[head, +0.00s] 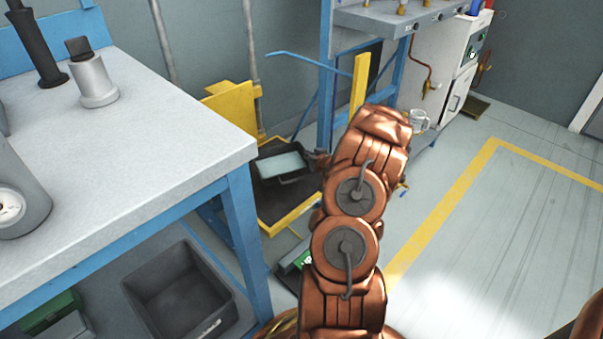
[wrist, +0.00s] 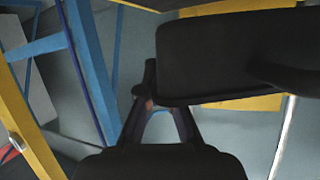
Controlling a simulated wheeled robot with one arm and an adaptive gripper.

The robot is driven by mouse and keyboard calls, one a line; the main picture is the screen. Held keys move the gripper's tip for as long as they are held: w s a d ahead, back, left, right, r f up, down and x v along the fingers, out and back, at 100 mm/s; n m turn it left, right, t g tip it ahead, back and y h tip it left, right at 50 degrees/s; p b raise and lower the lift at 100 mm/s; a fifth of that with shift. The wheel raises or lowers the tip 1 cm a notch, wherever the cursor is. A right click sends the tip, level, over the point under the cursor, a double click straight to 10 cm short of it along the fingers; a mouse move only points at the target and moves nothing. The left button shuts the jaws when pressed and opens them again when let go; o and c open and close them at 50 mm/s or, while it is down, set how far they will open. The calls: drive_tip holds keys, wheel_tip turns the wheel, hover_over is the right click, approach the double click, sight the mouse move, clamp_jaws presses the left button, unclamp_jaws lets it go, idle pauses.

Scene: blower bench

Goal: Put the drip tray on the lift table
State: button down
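The drip tray (head: 264,168) is a dark, shallow tray with a pale bluish inside in the head view. My gripper (head: 320,158) is at its right end, partly hidden by my arm. In the wrist view the tray is a large dark shape (wrist: 230,60), and my gripper (wrist: 153,98) appears closed on its edge; the exact contact is dark and partly hidden. The lift table, a dark platform with a yellow edge (head: 292,216), shows below the tray in the head view. The tray appears held above it, but the gap is hard to judge.
A grey-topped bench with blue legs (head: 185,140) stands at the left, close to the tray. A grey bin (head: 180,290) is beneath it. A blue frame (head: 328,90) and yellow post (head: 360,80) stand behind. A mug (head: 418,120) is beyond my arm. The right floor is clear.

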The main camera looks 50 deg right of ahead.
wheel_tip(320, 180, down, 6)
drive_tip(key=shift+b, duration=1)
drive_tip(key=c, duration=1.3)
unclamp_jaws()
drive_tip(key=p+v, duration=0.4)
drive_tip(key=v, duration=0.8)
